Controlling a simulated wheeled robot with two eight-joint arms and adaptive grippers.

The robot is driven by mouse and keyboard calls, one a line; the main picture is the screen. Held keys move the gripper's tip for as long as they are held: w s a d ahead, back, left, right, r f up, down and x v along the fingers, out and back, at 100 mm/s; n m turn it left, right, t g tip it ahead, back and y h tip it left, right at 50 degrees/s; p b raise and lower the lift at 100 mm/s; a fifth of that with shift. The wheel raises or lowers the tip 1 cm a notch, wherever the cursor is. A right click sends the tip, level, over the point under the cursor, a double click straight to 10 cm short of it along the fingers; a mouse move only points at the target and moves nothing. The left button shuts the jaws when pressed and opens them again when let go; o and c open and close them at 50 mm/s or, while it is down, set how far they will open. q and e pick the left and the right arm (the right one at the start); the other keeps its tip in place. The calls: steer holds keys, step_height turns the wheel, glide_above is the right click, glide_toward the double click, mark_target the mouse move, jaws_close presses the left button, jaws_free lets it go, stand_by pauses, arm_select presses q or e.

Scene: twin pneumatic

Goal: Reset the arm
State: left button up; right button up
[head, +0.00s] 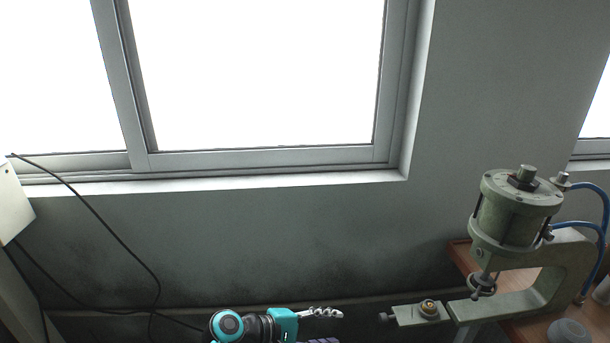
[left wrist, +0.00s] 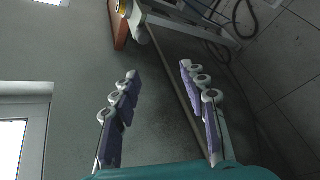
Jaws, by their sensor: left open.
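My left gripper (head: 325,313) shows at the bottom middle of the head view, on a teal and black arm. It points right, toward the green pneumatic press (head: 515,215). In the left wrist view the two purple-padded fingers of my left gripper (left wrist: 157,82) stand wide apart with nothing between them. A gap lies between the fingertips and the press's base arm. My right gripper is in neither view.
The press stands on a wooden table (head: 460,255) at the right, with blue hoses (head: 603,215) behind it. Black cables (head: 125,245) hang at the left beside a white box (head: 12,200). A wall with a window (head: 260,160) is behind. Tiled floor (left wrist: 285,75) shows in the wrist view.

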arm_select(q)
steer(key=s+a+m+t+y, duration=0.1)
steer(key=s+a+m+y, duration=0.4)
steer(key=a, duration=0.7)
steer(key=s+a+m+t+y, duration=0.1)
steer(key=s+a+m+y, duration=0.4)
steer(key=a, duration=0.7)
steer(key=shift+s+f+t+y, duration=0.3)
steer(key=shift+s+y, duration=0.4)
steer(key=shift+y, duration=0.4)
